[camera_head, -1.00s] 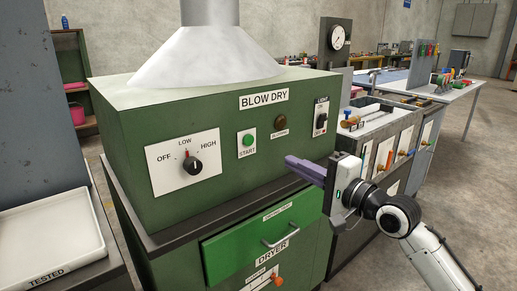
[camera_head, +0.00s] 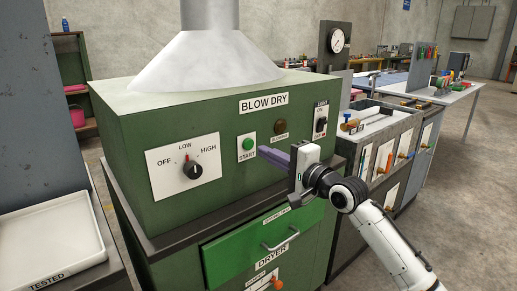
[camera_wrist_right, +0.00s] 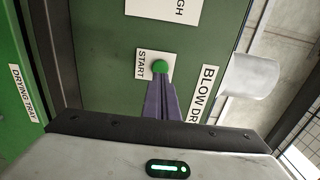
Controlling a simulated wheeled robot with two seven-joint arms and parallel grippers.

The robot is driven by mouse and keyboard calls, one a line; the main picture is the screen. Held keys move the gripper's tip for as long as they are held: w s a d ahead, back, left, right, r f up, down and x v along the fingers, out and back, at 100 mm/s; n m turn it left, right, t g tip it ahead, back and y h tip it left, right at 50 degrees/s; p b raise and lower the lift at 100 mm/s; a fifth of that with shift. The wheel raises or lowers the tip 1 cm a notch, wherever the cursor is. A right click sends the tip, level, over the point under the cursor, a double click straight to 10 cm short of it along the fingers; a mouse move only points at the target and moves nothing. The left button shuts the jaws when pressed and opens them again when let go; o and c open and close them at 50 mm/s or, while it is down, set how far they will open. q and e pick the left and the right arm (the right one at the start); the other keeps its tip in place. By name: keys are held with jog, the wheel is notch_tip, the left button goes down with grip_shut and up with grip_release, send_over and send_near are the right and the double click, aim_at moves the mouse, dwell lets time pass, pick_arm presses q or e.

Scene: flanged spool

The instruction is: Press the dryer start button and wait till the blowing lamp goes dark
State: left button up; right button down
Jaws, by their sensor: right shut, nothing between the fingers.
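The green start button (camera_head: 248,143) sits on a white START plate on the dryer's front panel. It also shows in the right wrist view (camera_wrist_right: 160,67). The blowing lamp (camera_head: 280,126), a brown dome right of the button, looks dark. My right gripper (camera_head: 263,154) is shut and empty, its purple fingers pointing at the panel. The tips lie just right of and below the button in the head view. In the wrist view the right gripper (camera_wrist_right: 158,82) reaches the button's edge; I cannot tell whether it touches. My left gripper is not in view.
A selector knob (camera_head: 192,170) on the panel points to LOW. A small switch (camera_head: 320,125) is at the panel's right. A green drawer (camera_head: 235,251) with a handle is below. A white TESTED tray (camera_head: 40,235) stands at the left. A workbench is at the right.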

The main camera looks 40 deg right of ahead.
aim_at(250, 144)
jog(key=shift+w+a, duration=0.15)
jog(key=shift+w, duration=1.85)
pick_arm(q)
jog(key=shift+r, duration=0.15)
